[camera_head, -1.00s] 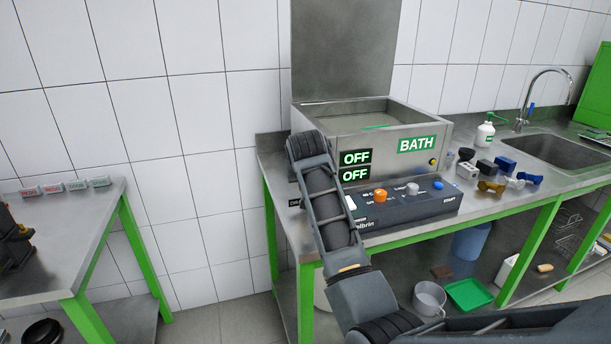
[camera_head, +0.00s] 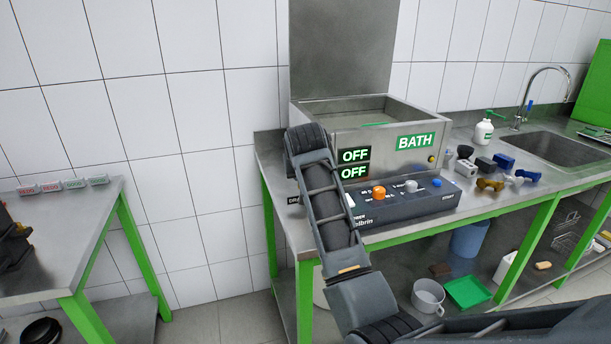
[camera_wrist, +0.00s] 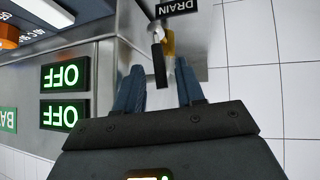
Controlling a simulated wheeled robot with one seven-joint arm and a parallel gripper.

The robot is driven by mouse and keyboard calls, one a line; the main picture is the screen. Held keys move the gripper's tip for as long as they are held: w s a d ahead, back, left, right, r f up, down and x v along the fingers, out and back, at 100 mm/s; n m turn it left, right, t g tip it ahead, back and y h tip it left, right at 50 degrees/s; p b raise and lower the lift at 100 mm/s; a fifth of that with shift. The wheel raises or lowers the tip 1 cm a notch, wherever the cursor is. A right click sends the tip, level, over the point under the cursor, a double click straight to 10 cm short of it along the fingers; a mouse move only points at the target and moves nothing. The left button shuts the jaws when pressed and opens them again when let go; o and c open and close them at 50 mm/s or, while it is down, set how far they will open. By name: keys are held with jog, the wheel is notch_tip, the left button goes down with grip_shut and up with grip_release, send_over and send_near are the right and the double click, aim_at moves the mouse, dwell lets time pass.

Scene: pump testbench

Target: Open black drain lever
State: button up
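The black drain lever (camera_wrist: 159,65) shows in the wrist view, joined to a small metal and brass-coloured valve (camera_wrist: 167,40) beside the black DRAIN label (camera_wrist: 176,7). My gripper's two blue fingers (camera_wrist: 160,75) are apart, and the lever's end lies between their tips in the picture. I cannot tell whether either finger touches it. In the head view my arm hides the lever and the gripper, and only part of the DRAIN label (camera_head: 293,201) shows at the bath's left side.
The metal bath (camera_head: 385,143) has two OFF displays (camera_head: 354,164) on its front. A dark control box (camera_head: 405,205) stands before it. Small fittings (camera_head: 490,184), a soap bottle (camera_head: 483,132) and a sink (camera_head: 560,147) are to the right. A tiled wall (camera_wrist: 255,60) is close behind the lever.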

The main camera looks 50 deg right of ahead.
jog(key=v, duration=0.5)
jog(key=shift+s+a+r, duration=0.2)
